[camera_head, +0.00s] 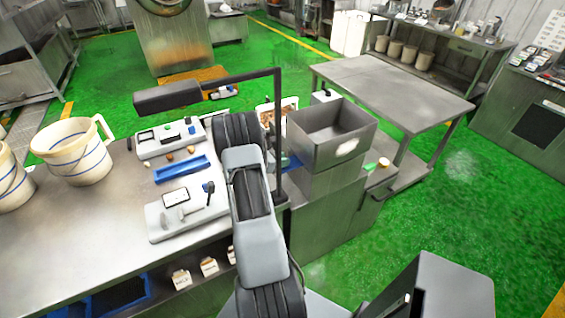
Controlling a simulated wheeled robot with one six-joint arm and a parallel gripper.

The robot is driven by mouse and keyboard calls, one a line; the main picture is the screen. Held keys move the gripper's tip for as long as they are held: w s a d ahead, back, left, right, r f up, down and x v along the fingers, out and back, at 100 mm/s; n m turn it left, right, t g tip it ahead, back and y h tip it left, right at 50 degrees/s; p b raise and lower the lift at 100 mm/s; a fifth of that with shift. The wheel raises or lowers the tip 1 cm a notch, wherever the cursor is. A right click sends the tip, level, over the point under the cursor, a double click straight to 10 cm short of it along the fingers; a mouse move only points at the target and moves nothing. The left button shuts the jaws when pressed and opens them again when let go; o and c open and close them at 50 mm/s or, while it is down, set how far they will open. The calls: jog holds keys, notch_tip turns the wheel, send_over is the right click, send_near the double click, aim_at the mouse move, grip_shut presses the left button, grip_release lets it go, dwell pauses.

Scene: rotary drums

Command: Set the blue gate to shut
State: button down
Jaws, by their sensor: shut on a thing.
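My arm's grey and black links rise from the bottom centre over the steel bench. My gripper does not show; the arm's far end seems to hide it. A small blue part (291,162) shows just right of my arm, beside the steel bin, mostly hidden; I cannot tell whether it is the blue gate or how it is set. A blue tray (181,170) lies on the bench left of my arm, between two white control units. The front unit (188,210) has a screen and a dark lever; the rear unit (169,138) has a dial and knobs.
An open steel bin (333,130) stands right of my arm. A black post (278,130) carries a bar with a dark head (167,97) above the bench. Cream jugs (76,152) stand at left. Bare bench (90,225) lies left of the front unit. An empty steel table (395,90) stands behind.

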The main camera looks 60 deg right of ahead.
jog(key=c, duration=0.9)
grip_release()
jog(key=shift+s+d, duration=0.1)
jog(key=shift+d, duration=0.05)
jog(key=shift+b+v, duration=1.45)
jog(key=shift+v, duration=5.5)
jog(key=shift+d+r, duration=0.1)
